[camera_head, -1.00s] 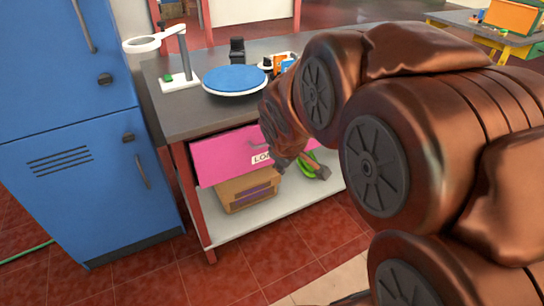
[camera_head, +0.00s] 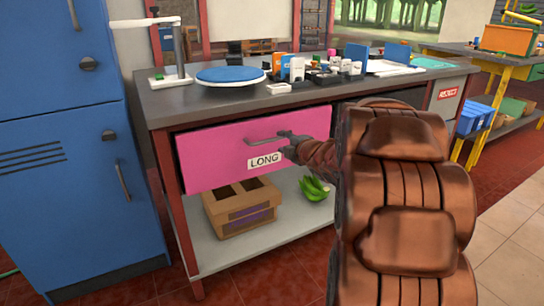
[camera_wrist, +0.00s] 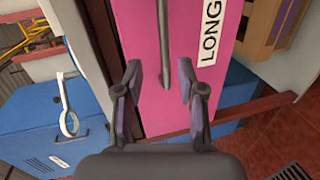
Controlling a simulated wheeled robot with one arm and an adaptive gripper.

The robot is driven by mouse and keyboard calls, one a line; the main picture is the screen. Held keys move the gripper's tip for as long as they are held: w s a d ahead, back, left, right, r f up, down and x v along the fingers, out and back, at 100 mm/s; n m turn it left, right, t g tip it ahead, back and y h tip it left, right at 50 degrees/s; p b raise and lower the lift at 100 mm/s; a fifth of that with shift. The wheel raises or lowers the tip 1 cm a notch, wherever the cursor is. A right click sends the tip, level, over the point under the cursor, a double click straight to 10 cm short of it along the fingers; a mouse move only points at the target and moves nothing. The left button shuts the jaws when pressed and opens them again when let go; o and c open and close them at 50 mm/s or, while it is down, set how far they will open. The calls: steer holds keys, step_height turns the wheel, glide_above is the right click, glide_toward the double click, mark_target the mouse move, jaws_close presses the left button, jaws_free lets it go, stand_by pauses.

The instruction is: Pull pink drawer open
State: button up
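The pink drawer (camera_head: 215,158) sits under the grey worktop, with a white LONG label (camera_head: 264,160) on its front. Its grey bar handle (camera_head: 268,140) is above the label. My gripper (camera_head: 288,147) is at the right end of the handle in the head view. In the wrist view my gripper (camera_wrist: 160,88) is open, with its two fingers apart. The handle (camera_wrist: 164,45) runs down the picture, and its near end shows between the fingertips with gaps on both sides. The pink drawer front (camera_wrist: 140,30) fills the middle. I cannot tell whether the drawer is slightly out.
A blue cabinet (camera_head: 75,190) stands close on the left. The worktop (camera_head: 190,103) holds a blue round plate (camera_head: 230,75), a magnifier lamp and small boxes. Red-tiled floor is in front.

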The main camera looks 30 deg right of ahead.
mark_target(273, 140)
steer(key=shift+n, duration=0.4)
steer(key=shift+f+b+x, duration=0.15)
steer(key=shift+b+x, duration=0.45)
steer(key=shift+x, duration=1.45)
steer(key=shift+f+b+x, duration=0.15)
steer(key=shift+b+x, duration=0.45)
steer(key=shift+x, duration=1.45)
steer(key=shift+a, duration=0.1)
jaws_close()
